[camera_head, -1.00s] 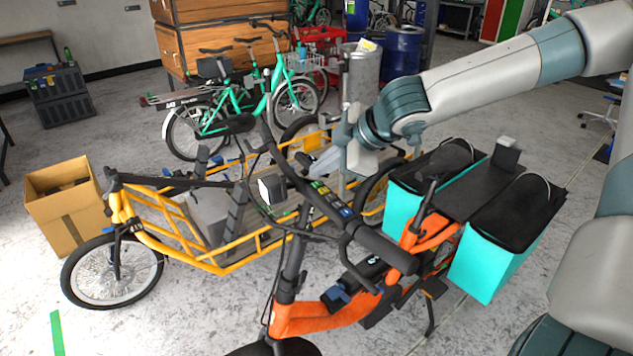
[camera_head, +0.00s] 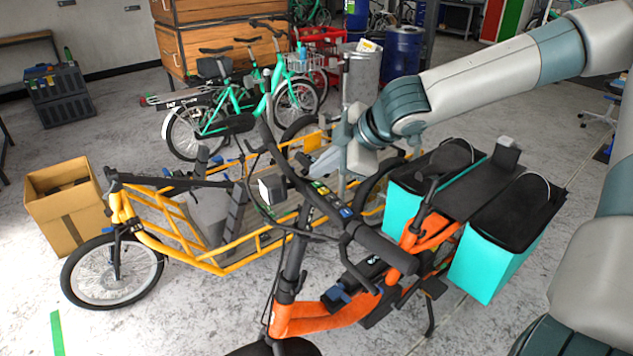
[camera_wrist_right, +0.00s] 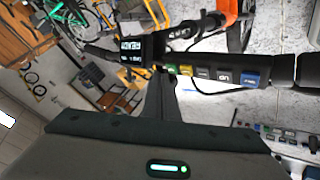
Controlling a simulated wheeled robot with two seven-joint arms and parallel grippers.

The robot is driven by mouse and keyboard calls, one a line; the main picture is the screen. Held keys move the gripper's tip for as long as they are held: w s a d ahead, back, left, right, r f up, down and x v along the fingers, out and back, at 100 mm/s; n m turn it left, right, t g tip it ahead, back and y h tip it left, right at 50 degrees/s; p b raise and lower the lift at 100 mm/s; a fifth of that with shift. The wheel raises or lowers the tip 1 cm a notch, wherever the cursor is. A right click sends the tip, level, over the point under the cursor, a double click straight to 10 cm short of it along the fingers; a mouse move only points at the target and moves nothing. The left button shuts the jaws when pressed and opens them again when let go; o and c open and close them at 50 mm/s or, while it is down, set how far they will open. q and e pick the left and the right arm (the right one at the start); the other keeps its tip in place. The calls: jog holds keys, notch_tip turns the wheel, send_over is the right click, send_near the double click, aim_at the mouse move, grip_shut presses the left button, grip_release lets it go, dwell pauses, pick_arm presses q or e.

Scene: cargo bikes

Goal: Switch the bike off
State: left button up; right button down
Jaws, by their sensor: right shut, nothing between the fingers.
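The orange bike (camera_head: 315,318) stands in front of me with its handlebar (camera_head: 385,248) running across the view. My left gripper is not in view.
A yellow cargo bike (camera_head: 195,252) stands close behind the orange bike. Turquoise panniers (camera_head: 485,268) hang at the orange bike's rear. A cardboard box (camera_head: 68,222) is at the left, and green bikes (camera_head: 240,115) stand behind. The floor at the front left is clear.

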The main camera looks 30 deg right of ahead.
aim_at(321, 184)
jog(key=shift+f, duration=0.15)
jog(key=shift+f+b, duration=0.3)
jog(key=shift+b, duration=0.05)
jog(key=shift+f, duration=0.15)
dwell(0.5)
jog(key=shift+r+p, duration=0.5)
jog(key=shift+r, duration=0.15)
jog(key=shift+r, duration=0.1)
notch_tip(321, 184, up, 6)
jog(key=p, duration=0.5)
jog(key=shift+w+p, duration=0.15)
jog(key=shift+p, duration=0.2)
jog(key=c, duration=2.5)
grip_release()
